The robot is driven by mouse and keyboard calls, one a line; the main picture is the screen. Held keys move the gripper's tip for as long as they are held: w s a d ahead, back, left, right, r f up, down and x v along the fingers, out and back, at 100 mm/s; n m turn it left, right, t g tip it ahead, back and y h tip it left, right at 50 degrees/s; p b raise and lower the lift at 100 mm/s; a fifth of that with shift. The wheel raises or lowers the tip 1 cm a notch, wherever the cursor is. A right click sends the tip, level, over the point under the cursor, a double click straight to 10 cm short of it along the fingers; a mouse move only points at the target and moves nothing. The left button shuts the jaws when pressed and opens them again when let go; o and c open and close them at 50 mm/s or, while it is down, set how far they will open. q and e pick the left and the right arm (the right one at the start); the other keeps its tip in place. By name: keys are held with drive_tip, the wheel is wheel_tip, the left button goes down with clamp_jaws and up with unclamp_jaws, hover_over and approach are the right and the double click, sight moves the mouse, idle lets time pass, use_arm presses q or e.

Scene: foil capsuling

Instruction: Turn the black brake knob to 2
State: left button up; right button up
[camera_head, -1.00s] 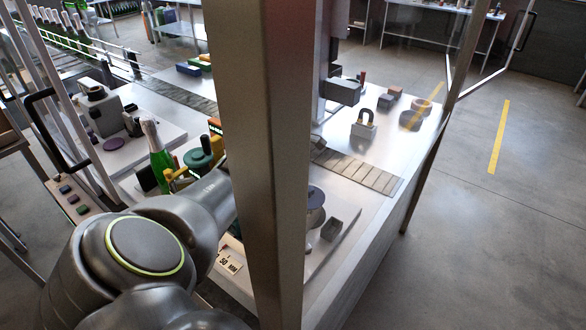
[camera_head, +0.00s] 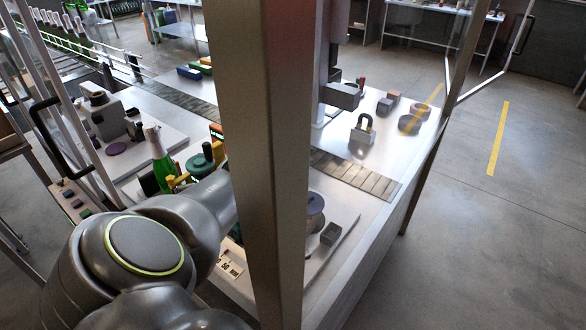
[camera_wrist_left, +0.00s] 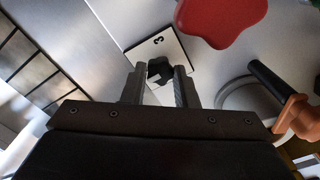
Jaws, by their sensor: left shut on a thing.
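The black brake knob (camera_wrist_left: 159,70) shows in the left wrist view, on a white dial plate (camera_wrist_left: 178,46) that bears a visible digit 3. My left gripper (camera_wrist_left: 159,82) is shut on the knob, with one finger on each side of it. The knob's pointer and the plate's other marks are hidden by the fingers or too small to read. In the head view my left arm reaches in from the lower left, and its gripper is hidden behind the grey post. My right gripper is in neither view.
A red lobed handle (camera_wrist_left: 222,18) is close above the plate at the right. A black-handled lever (camera_wrist_left: 270,82) with an orange-brown part stands right of my fingers. In the head view a thick grey post (camera_head: 262,150) blocks the middle, and a green bottle (camera_head: 161,165) stands left of it.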

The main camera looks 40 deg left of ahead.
use_arm(q)
drive_tip(key=shift+r, duration=0.1)
idle(0.4)
drive_tip(key=o, duration=1)
drive_tip(key=shift+r, duration=0.4)
wheel_tip(320, 180, up, 17)
drive_tip(key=b, duration=0.3)
drive_tip(key=shift+f, duration=0.2)
drive_tip(key=shift+f, duration=0.1)
